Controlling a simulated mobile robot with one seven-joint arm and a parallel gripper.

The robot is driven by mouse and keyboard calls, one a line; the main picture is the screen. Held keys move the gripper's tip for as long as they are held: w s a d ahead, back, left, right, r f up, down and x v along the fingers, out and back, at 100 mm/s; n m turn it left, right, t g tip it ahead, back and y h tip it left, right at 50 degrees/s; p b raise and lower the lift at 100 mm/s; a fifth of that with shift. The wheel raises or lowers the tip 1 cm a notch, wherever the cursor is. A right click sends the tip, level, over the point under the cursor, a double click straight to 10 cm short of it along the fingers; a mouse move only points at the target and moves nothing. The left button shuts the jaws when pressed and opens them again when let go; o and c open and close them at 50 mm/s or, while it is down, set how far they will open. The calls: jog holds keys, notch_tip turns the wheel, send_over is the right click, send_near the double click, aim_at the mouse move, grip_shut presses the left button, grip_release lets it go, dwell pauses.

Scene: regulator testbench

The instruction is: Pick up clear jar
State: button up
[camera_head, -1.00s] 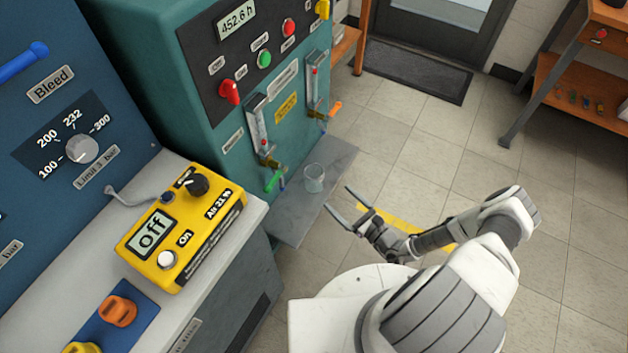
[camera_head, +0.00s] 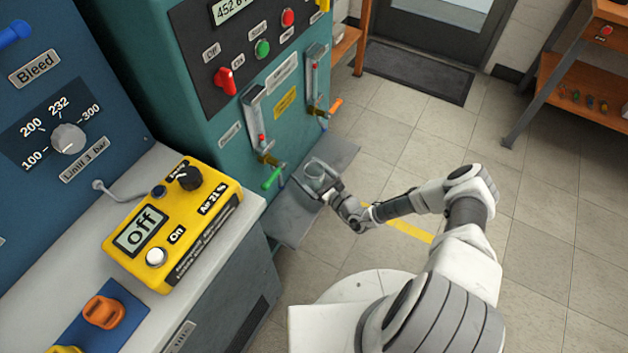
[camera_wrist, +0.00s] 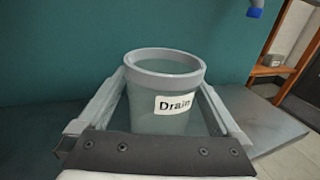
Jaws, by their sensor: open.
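The clear jar (camera_head: 314,176) stands upright on a grey shelf (camera_head: 297,226) at the front of the teal cabinet. In the wrist view the jar (camera_wrist: 164,118) has a thick grey rim and a white label reading "Drain". My gripper (camera_head: 305,176) is open, with one finger on each side of the jar. In the wrist view the gripper (camera_wrist: 166,98) has its fingers left and right of the jar, and they look apart from its wall. The jar's base is hidden behind the gripper's dark palm edge.
The teal cabinet (camera_head: 222,131) rises close behind the jar. A green-handled valve (camera_head: 271,178) hangs just left of it. In the wrist view a blue tip (camera_wrist: 254,10) hangs above right. The shelf is bare to the jar's right.

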jog(key=shift+w+a, duration=0.4)
jog(key=shift+w, duration=0.1)
jog(key=c, duration=1.4)
jog(key=shift+o, duration=0.2)
notch_tip(320, 180, up, 5)
jog(key=p, duration=0.2)
jog(key=shift+d+p, duration=0.1)
jog(key=shift+p, duration=0.25)
jog(key=d+r+p, duration=0.2)
jog(key=d+r, duration=0.4)
jog(key=d, duration=0.5)
jog(key=shift+s+d, duration=0.25)
jog(key=shift+s, duration=0.2)
jog(key=shift+r, duration=0.1)
